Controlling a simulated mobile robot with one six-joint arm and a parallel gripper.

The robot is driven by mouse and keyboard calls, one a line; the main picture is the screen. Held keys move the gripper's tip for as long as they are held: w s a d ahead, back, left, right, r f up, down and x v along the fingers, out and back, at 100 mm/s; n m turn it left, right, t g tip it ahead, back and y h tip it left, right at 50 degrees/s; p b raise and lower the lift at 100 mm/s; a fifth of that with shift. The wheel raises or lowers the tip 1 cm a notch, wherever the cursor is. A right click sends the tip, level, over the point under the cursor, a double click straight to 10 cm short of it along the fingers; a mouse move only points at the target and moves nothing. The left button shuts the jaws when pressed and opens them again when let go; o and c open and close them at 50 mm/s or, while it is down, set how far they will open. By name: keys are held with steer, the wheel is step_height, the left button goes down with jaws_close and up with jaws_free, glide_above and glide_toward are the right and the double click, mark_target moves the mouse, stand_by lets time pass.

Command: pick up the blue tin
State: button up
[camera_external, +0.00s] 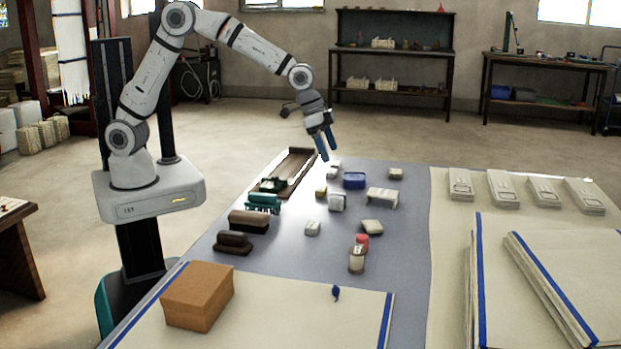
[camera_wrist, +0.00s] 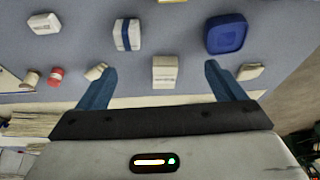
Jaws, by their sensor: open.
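The blue tin (camera_external: 354,180) sits on the grey-blue part of the table, near its far end, among small pale blocks. In the wrist view the blue tin (camera_wrist: 226,34) is at the upper right, just beyond the right fingertip in the picture. My gripper (camera_external: 327,154) hangs above the far end of the table, to the left of the tin and higher than it. In the wrist view my gripper (camera_wrist: 160,70) has its two blue fingers wide apart with nothing held. A white block (camera_wrist: 165,72) shows between the fingers, below them on the table.
A white block with a blue band (camera_wrist: 127,34) lies left of the tin in the wrist view. A white box (camera_external: 382,197) stands close to the tin's right. A brown tray (camera_external: 300,165), red jar (camera_external: 361,242) and cardboard box (camera_external: 198,295) are also on the table.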

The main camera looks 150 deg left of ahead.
steer(key=n, duration=0.2)
glide_toward(354, 177)
steer(key=shift+w+d+f+y+b, duration=0.1)
steer(key=shift+w+f+y+b, duration=0.15)
steer(key=shift+f, duration=0.2)
steer(key=shift+w+d+f+y+b, duration=0.1)
steer(key=shift+w+f+b, duration=0.05)
steer(key=shift+w+f, duration=0.25)
steer(key=x, duration=0.7)
steer(key=shift+s+a+f, duration=0.2)
steer(key=shift+s+a, duration=0.05)
steer(key=shift+s, duration=0.1)
steer(key=shift+c, duration=0.4)
steer(key=c, duration=1.2)
